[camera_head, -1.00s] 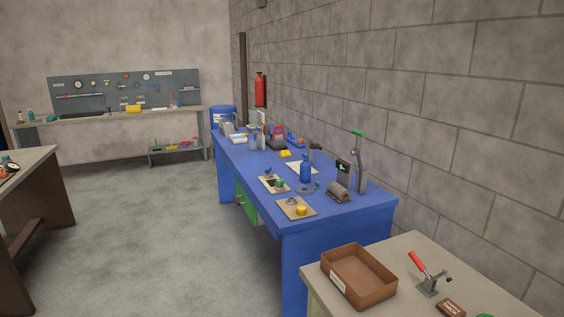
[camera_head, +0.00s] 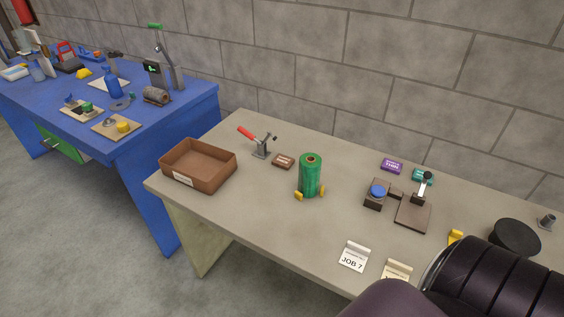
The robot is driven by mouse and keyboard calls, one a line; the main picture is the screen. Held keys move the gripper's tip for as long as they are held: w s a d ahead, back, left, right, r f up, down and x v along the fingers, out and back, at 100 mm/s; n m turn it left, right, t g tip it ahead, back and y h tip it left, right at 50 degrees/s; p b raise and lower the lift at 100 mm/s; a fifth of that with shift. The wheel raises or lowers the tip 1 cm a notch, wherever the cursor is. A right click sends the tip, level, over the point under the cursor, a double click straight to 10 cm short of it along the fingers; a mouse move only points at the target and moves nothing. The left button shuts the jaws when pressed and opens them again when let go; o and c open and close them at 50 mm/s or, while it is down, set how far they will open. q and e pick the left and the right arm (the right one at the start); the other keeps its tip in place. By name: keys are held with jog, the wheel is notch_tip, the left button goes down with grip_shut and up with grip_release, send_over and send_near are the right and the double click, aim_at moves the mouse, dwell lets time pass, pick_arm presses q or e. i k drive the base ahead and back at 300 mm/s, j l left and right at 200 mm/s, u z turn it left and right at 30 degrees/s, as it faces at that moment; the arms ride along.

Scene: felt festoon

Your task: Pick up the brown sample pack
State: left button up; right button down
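A small brown pack (camera_head: 283,161) with pale lettering lies flat on the beige table (camera_head: 240,218). It sits between the red-handled clamp (camera_head: 260,144) and the green cylinder (camera_head: 310,175). The lettering is too small to read for sure. Dark rounded parts of my own body fill the lower right corner. Neither of my grippers shows in the view.
A brown open tray (camera_head: 198,166) stands at the table's left end. A purple pack (camera_head: 391,166), a teal pack (camera_head: 422,177), a blue-buttoned device (camera_head: 376,195) and a "JOB 7" card (camera_head: 353,256) are further right. A blue workbench (camera_head: 150,135) stands to the left.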

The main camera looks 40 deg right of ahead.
aim_at(284, 162)
jog(key=i+j+z, duration=0.6)
jog(key=j, duration=0.35)
